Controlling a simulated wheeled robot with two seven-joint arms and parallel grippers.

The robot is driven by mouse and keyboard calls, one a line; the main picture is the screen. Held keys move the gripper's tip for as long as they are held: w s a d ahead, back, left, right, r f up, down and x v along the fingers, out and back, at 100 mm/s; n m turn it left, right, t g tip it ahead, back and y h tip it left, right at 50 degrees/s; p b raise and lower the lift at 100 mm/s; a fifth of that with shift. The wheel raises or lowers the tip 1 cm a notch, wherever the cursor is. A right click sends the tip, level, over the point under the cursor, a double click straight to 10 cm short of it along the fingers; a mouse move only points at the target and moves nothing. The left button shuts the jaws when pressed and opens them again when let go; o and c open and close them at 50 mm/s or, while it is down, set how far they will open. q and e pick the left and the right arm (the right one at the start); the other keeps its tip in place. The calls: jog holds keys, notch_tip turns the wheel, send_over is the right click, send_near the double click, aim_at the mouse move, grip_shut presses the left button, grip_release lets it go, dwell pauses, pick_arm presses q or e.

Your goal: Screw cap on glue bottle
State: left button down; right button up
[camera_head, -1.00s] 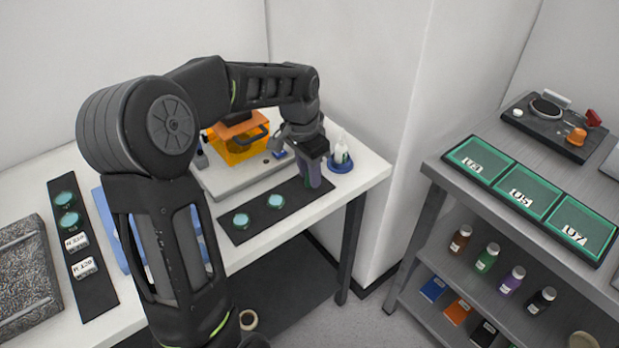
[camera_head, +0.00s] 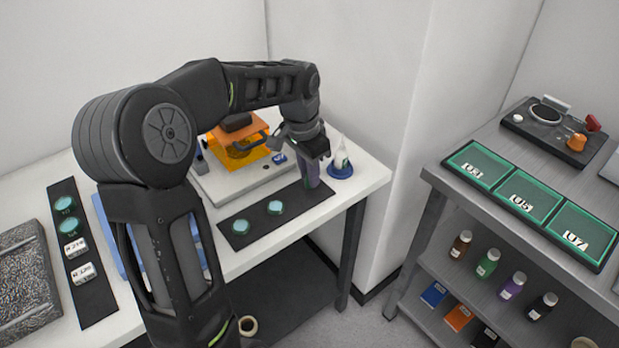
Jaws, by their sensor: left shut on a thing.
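The glue bottle (camera_head: 341,159) is small and white, with a pointed tip. It stands upright in a round blue base (camera_head: 340,170) near the right end of the white table. My left gripper (camera_head: 320,153) is just left of the bottle, pointing down, apart from its tip as far as I can see. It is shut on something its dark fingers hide. I cannot make out the cap. A purple-grey upright piece (camera_head: 309,174) shows directly below the gripper, at the mat's right end. My right gripper is not in view.
A black mat (camera_head: 240,240) with two teal discs lies at the table's front edge. An instrument with an orange window (camera_head: 243,152) stands behind, close to my left forearm. The grey shelf unit at right holds green trays (camera_head: 527,194) and several small bottles. A floor gap separates the two.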

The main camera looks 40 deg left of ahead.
pick_arm(q)
notch_tip(320, 180, up, 8)
jog(key=shift+r, duration=0.15)
dwell(0.6)
